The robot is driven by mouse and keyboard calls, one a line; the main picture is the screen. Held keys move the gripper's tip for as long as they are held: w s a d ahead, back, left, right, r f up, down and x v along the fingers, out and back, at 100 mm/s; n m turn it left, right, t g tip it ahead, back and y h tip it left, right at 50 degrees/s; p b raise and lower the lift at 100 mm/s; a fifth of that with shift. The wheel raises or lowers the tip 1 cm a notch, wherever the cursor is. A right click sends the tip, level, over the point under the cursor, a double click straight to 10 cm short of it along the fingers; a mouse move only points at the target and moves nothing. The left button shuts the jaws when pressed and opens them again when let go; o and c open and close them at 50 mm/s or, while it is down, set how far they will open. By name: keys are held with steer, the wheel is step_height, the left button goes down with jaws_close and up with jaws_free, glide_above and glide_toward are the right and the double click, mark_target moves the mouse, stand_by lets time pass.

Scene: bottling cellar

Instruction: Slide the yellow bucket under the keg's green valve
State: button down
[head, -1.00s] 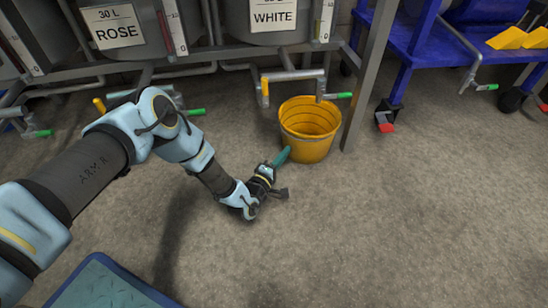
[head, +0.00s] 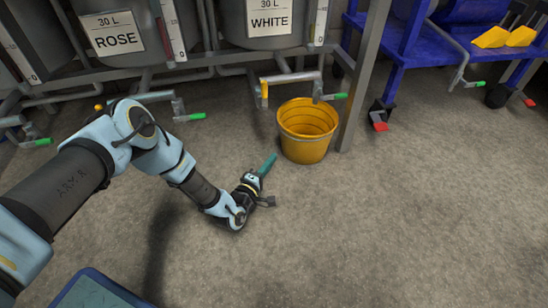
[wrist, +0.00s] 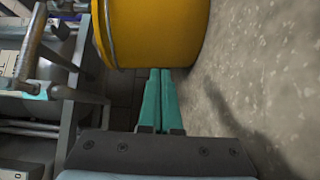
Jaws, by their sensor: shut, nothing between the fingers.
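The yellow bucket (head: 305,149) stands upright on the floor in the head view, below and in front of the WHITE keg (head: 265,38). The keg's green valve (head: 335,97) is at the bucket's back right, and its spout overlaps the back rim in the picture. I cannot tell whether the spout is directly above the opening. My gripper (head: 269,163) is shut and empty, low over the floor, its teal fingers just left of the bucket with a small gap. In the wrist view the closed fingers (wrist: 157,98) point at the bucket's side (wrist: 160,35).
The ROSE keg (head: 108,45) and another green-handled valve (head: 191,117) are to the left. A grey rack leg (head: 364,75) stands close by the bucket's right side. A blue cart (head: 405,48) is farther right. The floor in front is clear.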

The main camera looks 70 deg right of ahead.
steer(key=a+p, duration=0.1)
steer(key=a, duration=0.1)
steer(key=a+p, duration=0.1)
steer(key=a, duration=0.1)
steer(key=a+p, duration=0.1)
steer(key=a, duration=0.1)
steer(key=shift+w+a+r, duration=0.15)
steer(key=shift+w+a, duration=0.35)
steer(key=shift+a, duration=0.6)
steer(key=c, duration=1.6)
jaws_free()
